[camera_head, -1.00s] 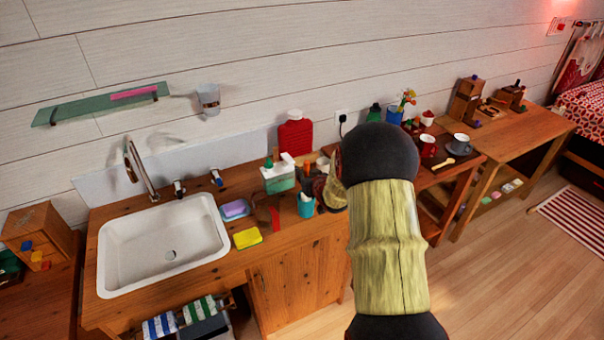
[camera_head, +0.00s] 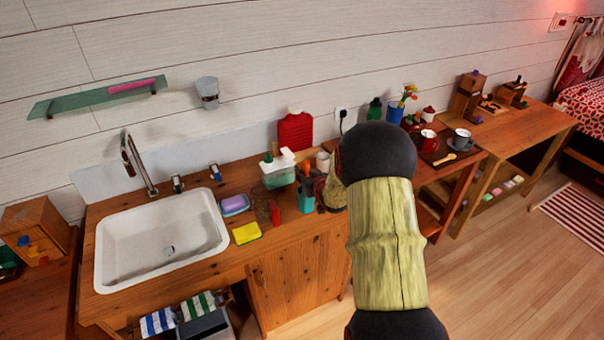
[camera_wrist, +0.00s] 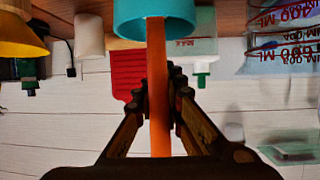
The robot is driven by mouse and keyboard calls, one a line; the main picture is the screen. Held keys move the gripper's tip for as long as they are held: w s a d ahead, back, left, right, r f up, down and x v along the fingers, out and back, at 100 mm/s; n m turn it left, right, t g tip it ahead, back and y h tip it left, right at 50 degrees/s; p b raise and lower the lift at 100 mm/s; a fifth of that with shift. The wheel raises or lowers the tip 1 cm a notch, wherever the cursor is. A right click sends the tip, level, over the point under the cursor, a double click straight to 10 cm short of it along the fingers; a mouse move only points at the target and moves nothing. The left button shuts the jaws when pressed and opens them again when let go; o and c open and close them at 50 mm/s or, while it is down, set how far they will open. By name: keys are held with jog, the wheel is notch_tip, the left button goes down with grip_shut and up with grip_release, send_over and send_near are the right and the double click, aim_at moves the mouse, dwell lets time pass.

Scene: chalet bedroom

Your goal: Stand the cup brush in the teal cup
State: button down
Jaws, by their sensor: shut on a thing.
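The teal cup (camera_head: 305,203) stands on the wooden counter right of the sink. It also shows at the top of the upside-down wrist view (camera_wrist: 130,22). My gripper (camera_wrist: 159,95) is shut on the orange handle of the cup brush (camera_wrist: 158,135). The handle runs in line with the cup and overlaps its mouth; I cannot tell how deep its end sits inside. The brush head is not clearly visible. In the head view my gripper is beside the cup, partly hidden behind my arm.
The white sink (camera_head: 162,242) is at left. A yellow sponge (camera_head: 246,233), a purple soap dish (camera_head: 235,205) and a green-and-white container (camera_head: 278,172) crowd the counter near the cup. A red bottle (camera_head: 295,132) stands by the wall. Mugs (camera_head: 462,139) stand on the table to the right.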

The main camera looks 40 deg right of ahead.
jog(key=c, duration=1.8)
grip_release()
jog(key=shift+s, duration=0.1)
jog(key=v, duration=1.1)
jog(key=shift+s+a+r, duration=0.2)
jog(key=shift+s, duration=0.15)
